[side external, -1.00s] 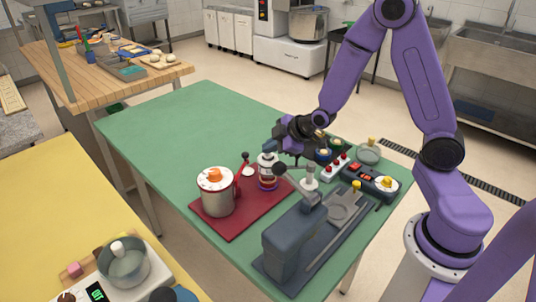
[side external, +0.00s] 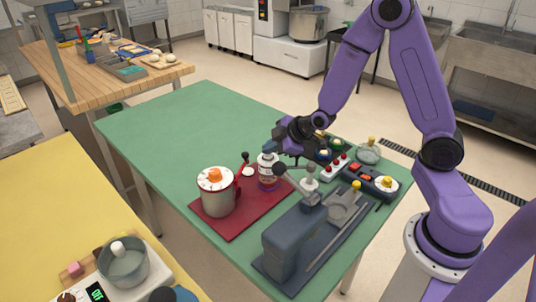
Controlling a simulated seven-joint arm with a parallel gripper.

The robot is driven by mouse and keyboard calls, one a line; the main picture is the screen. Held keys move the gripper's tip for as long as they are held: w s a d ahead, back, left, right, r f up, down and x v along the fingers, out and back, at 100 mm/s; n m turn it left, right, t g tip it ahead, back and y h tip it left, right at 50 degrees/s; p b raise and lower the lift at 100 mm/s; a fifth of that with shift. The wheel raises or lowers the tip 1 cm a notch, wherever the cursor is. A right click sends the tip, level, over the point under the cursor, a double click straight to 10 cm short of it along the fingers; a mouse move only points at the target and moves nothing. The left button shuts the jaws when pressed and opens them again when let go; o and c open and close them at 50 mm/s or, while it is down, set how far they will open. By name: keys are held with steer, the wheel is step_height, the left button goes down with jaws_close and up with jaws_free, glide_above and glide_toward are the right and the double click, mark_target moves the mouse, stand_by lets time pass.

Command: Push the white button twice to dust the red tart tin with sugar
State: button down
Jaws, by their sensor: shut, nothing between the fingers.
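My gripper (side external: 275,149) is dark, shut and empty. A pale-topped button on a blue base (side external: 323,155) stands right of my gripper. I cannot tell which of these is the white button. No red tart tin is clearly visible.
A grey lever press (side external: 295,235) stands in front. Red-button and dial boxes (side external: 372,183) crowd the right. The green table's (side external: 190,125) left and back are clear.

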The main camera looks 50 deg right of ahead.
mark_target(271, 156)
steer(key=shift+r, duration=0.75)
steer(key=shift+r, duration=2.5)
